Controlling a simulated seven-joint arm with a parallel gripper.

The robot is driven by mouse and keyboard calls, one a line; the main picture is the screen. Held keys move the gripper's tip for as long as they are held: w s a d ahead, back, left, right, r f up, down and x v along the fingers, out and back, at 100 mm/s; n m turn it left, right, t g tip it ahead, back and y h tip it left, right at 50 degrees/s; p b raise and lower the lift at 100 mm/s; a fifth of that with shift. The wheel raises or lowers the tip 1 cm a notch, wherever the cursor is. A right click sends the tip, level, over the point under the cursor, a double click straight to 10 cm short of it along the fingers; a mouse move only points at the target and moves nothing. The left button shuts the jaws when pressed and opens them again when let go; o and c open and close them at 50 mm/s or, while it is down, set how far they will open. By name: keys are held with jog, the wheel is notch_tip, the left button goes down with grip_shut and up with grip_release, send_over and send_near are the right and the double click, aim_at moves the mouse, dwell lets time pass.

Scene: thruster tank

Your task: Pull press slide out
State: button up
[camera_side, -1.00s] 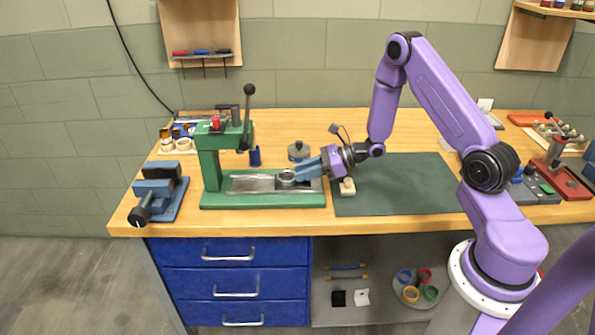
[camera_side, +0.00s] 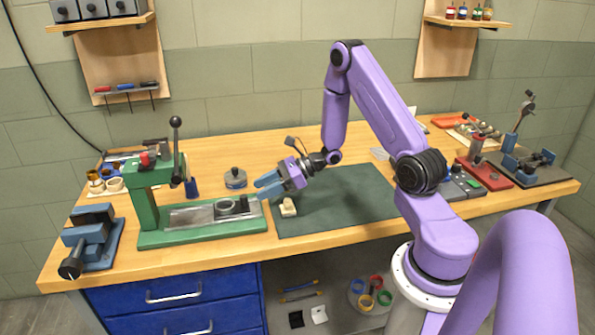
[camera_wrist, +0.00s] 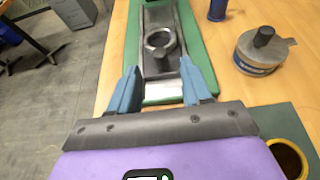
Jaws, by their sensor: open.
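The green press (camera_side: 145,205) stands on the left part of the bench with its black-knobbed lever upright. Its grey metal slide (camera_side: 190,215) lies along the green base, with a round ring (camera_side: 225,207) on top. The slide's right end reaches close to the base's right end. In the wrist view the slide (camera_wrist: 157,18) runs away from me, with the ring (camera_wrist: 159,41) and a small dark knob (camera_wrist: 166,63) on it. My gripper (camera_side: 259,187) is open and empty, above the slide's right end. Its blue fingers (camera_wrist: 159,70) lie either side of the slide's near end in the wrist view.
A grey lidded tin (camera_side: 235,179) and a blue cylinder (camera_side: 191,188) stand behind the base. A blue vise (camera_side: 92,238) is at the far left. Most of the mat is clear.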

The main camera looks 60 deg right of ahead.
jog(key=v, duration=1.1)
jog(key=shift+s+d, duration=0.15)
jog(key=s+a+r+n+g+y, duration=0.1)
jog(key=s+a+r+n+g, duration=0.1)
jog(key=s+a+n+g, duration=0.4)
jog(key=s+a+r+n+g+y, duration=0.15)
jog(key=a+n+g, duration=0.25)
jog(key=a+n, duration=0.55)
jog(key=s+a+r+n+h, duration=0.2)
jog(key=s+n+h, duration=0.3)
jog(key=n, duration=0.7)
jog(key=s+a+r+n+h, duration=0.2)
jog(key=s+a+n+h, duration=0.2)
jog(key=s+n, duration=0.5)
jog(key=n+h, duration=0.2)
jog(key=n, duration=0.1)
jog(key=shift+s+a+t, duration=0.15)
jog(key=shift+s+t, duration=0.2)
jog(key=shift+t, duration=0.05)
